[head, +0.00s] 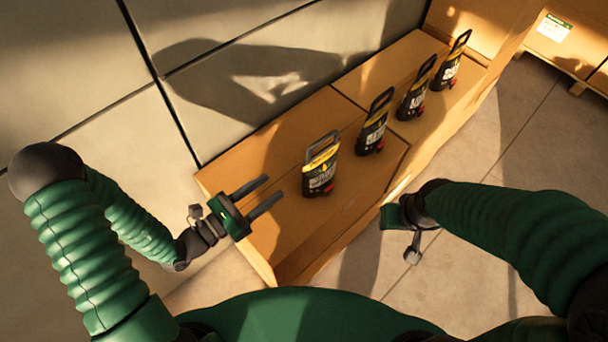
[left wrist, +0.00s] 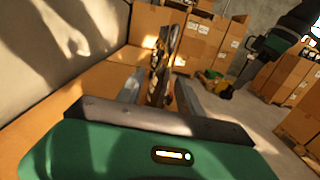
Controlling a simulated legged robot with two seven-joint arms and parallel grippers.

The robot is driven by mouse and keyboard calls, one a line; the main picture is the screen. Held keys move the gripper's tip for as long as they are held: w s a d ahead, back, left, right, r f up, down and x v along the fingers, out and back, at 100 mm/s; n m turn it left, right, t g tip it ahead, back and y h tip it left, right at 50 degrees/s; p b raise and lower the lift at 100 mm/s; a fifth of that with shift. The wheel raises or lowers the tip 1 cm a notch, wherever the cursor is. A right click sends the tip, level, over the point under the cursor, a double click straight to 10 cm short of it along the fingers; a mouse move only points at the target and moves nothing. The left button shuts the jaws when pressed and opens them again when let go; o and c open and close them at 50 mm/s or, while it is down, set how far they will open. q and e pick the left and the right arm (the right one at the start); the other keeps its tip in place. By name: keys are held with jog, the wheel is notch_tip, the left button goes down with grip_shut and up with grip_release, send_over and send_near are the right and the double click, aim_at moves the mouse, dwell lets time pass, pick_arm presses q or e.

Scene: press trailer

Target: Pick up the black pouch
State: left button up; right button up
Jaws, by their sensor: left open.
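Several black pouches with yellow bands, white labels and looped handles stand in a row on the cardboard box top. The nearest black pouch (head: 320,170) stands upright just right of my left gripper (head: 276,189). My left gripper is open and empty, its two fingers pointing toward that pouch with a gap left. In the left wrist view, the row of pouches (left wrist: 158,72) shows edge-on between the open fingers of my left gripper (left wrist: 160,92). My right gripper (head: 396,217) hangs right of the box, away from the pouches; its fingers are not clearly visible.
The other pouches (head: 373,127) stand farther back along the box (head: 345,205). A grey panelled wall (head: 130,135) runs along the box's left side. Stacked cartons (left wrist: 200,40) stand beyond. The tiled floor (head: 500,150) on the right is open.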

pick_arm(q)
send_near(322, 160)
jog(key=x, duration=0.5)
jog(key=shift+w+r, duration=0.15)
jog(key=shift+r, duration=0.05)
jog(key=shift+w, duration=0.25)
jog(key=shift+w+d+f, duration=0.15)
jog(key=shift+w+d, duration=0.3)
jog(key=shift+w, duration=0.35)
jog(key=shift+x, duration=1.25)
jog(key=shift+d, duration=0.55)
jog(key=shift+s+d, duration=0.1)
jog(key=shift+c, duration=1.9)
jog(key=shift+a, duration=0.6)
grip_shut()
pick_arm(e)
jog(key=shift+s+d+f, duration=0.15)
jog(key=shift+d+f, duration=0.1)
jog(key=shift+d, duration=0.5)
pick_arm(q)
jog(key=shift+d, duration=0.25)
pick_arm(e)
jog(key=shift+d, duration=0.25)
pick_arm(q)
jog(key=shift+a, duration=0.1)
pick_arm(e)
jog(key=shift+a, duration=0.1)
